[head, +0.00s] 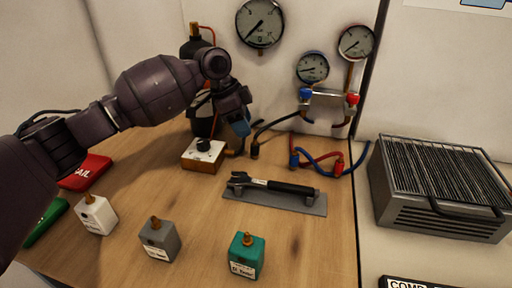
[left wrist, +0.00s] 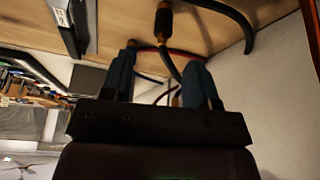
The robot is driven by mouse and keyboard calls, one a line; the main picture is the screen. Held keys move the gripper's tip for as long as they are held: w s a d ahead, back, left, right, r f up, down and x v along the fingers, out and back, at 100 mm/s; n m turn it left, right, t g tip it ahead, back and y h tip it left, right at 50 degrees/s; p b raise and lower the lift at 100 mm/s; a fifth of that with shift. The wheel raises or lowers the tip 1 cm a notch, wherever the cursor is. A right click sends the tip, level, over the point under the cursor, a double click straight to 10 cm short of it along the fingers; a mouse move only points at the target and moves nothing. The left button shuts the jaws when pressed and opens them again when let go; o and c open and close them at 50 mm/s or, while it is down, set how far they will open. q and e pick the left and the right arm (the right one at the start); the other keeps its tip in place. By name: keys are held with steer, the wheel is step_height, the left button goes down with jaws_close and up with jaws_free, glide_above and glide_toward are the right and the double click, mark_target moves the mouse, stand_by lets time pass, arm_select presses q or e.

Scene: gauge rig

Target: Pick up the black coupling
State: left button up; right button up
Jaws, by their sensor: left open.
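The black coupling (head: 255,151) hangs at the end of a black hose just above the wooden bench, near the back wall. In the left wrist view the coupling (left wrist: 163,22) shows with a brass-coloured band, beyond the fingertips and between their lines. My left gripper (head: 241,128) is open, with blue fingers, close to the coupling on its left and above it in the head view. In the left wrist view the left gripper (left wrist: 160,62) has nothing clamped between its fingers; a hose shows behind the gap. My right gripper is out of view.
A box with a knob (head: 204,153) stands left of the coupling. Blue (head: 294,159) and red (head: 338,168) couplings with hoses lie to the right, below a valve manifold (head: 328,98). A black-handled tool (head: 285,187) lies on a grey plate in front. Several small blocks stand nearer.

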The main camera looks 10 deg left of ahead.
mark_target(255, 144)
arm_select(q)
steer(key=b+x, duration=0.1)
steer(key=x, duration=0.3)
steer(key=b+x, duration=0.1)
steer(key=x, duration=0.3)
steer(key=shift+w+f, duration=0.2)
steer(key=shift+w, duration=0.05)
steer(key=shift+r, duration=0.2)
steer(key=c, duration=1)
steer(key=shift+r, duration=0.1)
